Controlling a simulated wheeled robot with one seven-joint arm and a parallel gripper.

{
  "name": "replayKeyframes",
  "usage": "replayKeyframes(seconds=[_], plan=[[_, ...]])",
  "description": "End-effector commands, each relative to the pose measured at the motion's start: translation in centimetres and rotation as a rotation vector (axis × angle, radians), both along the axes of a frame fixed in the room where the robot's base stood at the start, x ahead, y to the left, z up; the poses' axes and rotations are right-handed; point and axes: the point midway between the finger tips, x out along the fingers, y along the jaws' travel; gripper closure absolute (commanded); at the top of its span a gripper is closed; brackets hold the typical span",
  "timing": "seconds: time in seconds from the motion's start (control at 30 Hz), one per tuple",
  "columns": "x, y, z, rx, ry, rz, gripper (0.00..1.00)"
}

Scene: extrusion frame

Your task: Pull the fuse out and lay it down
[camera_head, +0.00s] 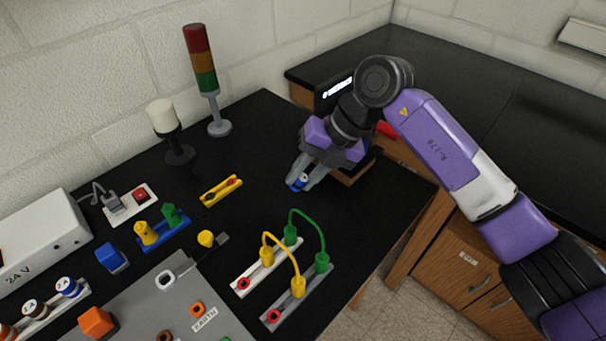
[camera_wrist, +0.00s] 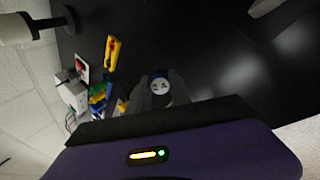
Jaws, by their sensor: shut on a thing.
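My gripper (camera_head: 303,184) is shut on a small fuse (camera_head: 299,181) with a blue body and a pale, marked end. The fuse sits between the fingertips, low over the black tabletop (camera_head: 260,120); I cannot tell whether it touches the surface. The wrist view also shows the fuse (camera_wrist: 160,84), its round white end facing the camera between the grey fingers. A white fuse strip (camera_head: 50,312) at the lower left bears several fuses, among them a blue one (camera_head: 67,286) and a brown one (camera_head: 34,309).
A yellow strip (camera_head: 221,191) lies left of my gripper. Strips with green and yellow looped leads (camera_head: 284,279) stand in front. A signal tower (camera_head: 206,85) and a white-topped post (camera_head: 170,130) stand behind left. The table is bare around the fuse.

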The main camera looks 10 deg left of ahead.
Motion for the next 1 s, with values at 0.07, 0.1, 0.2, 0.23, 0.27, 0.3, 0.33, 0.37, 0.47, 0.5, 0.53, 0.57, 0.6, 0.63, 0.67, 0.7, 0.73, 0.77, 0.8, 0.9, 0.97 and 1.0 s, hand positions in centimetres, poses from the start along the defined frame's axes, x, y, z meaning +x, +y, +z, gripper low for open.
replayKeyframes(seconds=[0.07, 0.1, 0.2, 0.23, 0.27, 0.3, 0.33, 0.37, 0.47, 0.5, 0.53, 0.57, 0.6, 0.63, 0.67, 0.7, 0.73, 0.77, 0.8, 0.9, 0.97, 1.0], plan=[[0.0, 0.0, -1.1, 0.001, 0.001, 0.000, 1.00], [0.0, 0.0, -1.5, 0.001, 0.002, 0.000, 1.00], [-0.1, 0.1, -2.4, 0.001, 0.002, 0.000, 1.00], [-0.1, 0.1, -2.7, 0.001, 0.002, 0.000, 1.00], [-0.1, 0.0, -3.0, 0.000, 0.002, 0.000, 1.00], [-0.1, 0.0, -3.3, 0.000, 0.002, 0.001, 1.00], [-0.1, 0.0, -3.6, 0.000, 0.002, 0.001, 1.00], [-0.1, 0.0, -3.8, 0.000, 0.002, 0.001, 1.00], [0.0, 0.0, -4.3, 0.000, 0.001, 0.001, 1.00], [0.0, 0.0, -4.5, 0.000, 0.001, 0.001, 1.00], [0.0, 0.0, -4.5, 0.000, 0.001, 0.001, 1.00], [0.0, 0.0, -4.6, 0.000, 0.001, 0.001, 1.00], [0.0, 0.0, -4.6, 0.000, 0.000, 0.001, 1.00], [0.0, 0.0, -4.6, 0.000, 0.000, 0.001, 1.00], [0.0, 0.0, -4.6, 0.000, 0.000, 0.001, 1.00], [0.0, 0.0, -4.6, 0.000, 0.000, 0.001, 1.00], [0.0, 0.0, -4.6, 0.000, 0.000, 0.001, 1.00], [0.0, 0.0, -4.6, 0.000, 0.000, 0.001, 1.00], [0.0, 0.0, -4.6, 0.000, 0.001, 0.001, 1.00], [0.0, 0.0, -4.6, 0.000, 0.001, 0.001, 0.68], [0.0, 0.0, -4.6, 0.000, 0.001, 0.001, 0.56], [0.0, 0.0, -4.6, 0.000, 0.001, 0.001, 0.50]])
